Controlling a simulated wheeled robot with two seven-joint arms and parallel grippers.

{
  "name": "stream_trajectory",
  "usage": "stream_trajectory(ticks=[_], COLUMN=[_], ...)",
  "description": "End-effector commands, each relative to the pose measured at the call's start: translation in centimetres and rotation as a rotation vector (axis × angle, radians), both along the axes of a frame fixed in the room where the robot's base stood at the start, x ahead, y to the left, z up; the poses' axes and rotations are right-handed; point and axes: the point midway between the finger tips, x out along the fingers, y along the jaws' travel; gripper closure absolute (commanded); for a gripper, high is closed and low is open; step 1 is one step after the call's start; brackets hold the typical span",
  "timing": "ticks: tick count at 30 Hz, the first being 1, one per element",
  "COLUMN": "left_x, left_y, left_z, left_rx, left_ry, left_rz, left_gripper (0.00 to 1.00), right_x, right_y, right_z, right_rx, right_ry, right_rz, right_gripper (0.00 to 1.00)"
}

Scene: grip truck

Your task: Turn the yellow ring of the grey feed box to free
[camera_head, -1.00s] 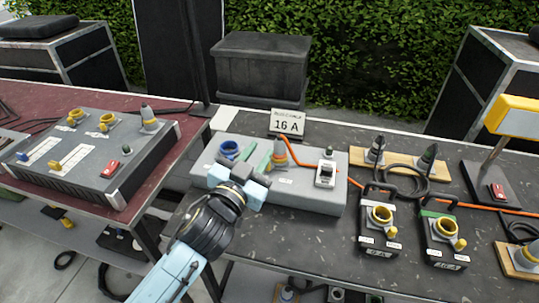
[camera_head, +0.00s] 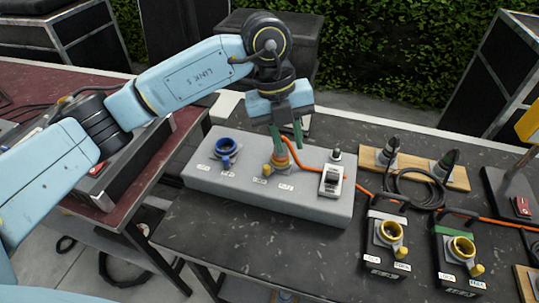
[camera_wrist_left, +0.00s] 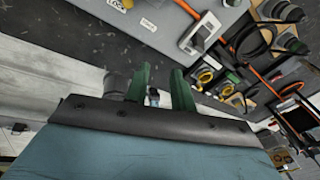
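The grey feed box (camera_head: 225,187) lies on the dark table, with a blue socket (camera_head: 226,146) at its left and a switch (camera_head: 331,180) at its right. Its yellow ring (camera_head: 280,168) sits mid-box under an orange-banded plug (camera_head: 281,157) with an orange cable. My left gripper (camera_head: 287,140) points down at the plug, its green fingers at the plug's upper part and above the ring. The fingers also show in the wrist view (camera_wrist_left: 160,82), spread apart. I cannot tell whether they touch the plug. A yellow edge (camera_wrist_left: 120,3) beside a LOCK label shows there too. My right gripper is out of view.
Two smaller boxes with yellow sockets (camera_head: 389,232) (camera_head: 461,248) stand to the right. Dark plugs on a wooden board (camera_head: 456,180) and coiled black cable lie behind them. The 16 A sign is mostly hidden behind my gripper. The table front is clear.

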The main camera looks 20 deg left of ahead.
Motion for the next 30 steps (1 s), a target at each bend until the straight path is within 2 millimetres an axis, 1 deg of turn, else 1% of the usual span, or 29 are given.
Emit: stream_trajectory(ticks=[1,3,4,7,10,14,18,24,27,30], left_x=[0.8,1.4,1.6,1.8,1.8,1.8,1.7,1.7,1.8,1.8], left_y=[1.7,3.4,4.0,4.9,5.1,5.1,5.0,5.0,5.0,5.0], left_z=[0.5,1.0,1.2,1.2,0.3,-1.9,-5.1,-9.0,-10.3,-11.2], left_rx=[0.083,0.168,0.194,0.242,0.252,0.249,0.248,0.246,0.246,0.244], left_ry=[-0.018,-0.029,-0.035,-0.040,-0.039,-0.037,-0.035,-0.036,-0.038,-0.039], left_rz=[0.037,0.079,0.093,0.119,0.124,0.123,0.121,0.120,0.120,0.120], left_gripper=[0.75,0.75,0.75,0.75,0.75,0.75,0.75,0.75,0.75,0.75], right_x=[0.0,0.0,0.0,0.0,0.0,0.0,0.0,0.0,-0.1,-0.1], right_y=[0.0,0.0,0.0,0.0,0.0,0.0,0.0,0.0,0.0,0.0], right_z=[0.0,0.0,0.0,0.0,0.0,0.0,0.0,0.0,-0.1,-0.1], right_rx=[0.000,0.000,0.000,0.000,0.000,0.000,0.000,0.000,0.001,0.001], right_ry=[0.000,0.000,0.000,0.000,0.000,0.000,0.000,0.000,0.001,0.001], right_rz=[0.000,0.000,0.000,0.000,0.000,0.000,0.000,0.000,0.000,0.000], right_gripper=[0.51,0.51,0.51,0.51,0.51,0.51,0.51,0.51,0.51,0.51])
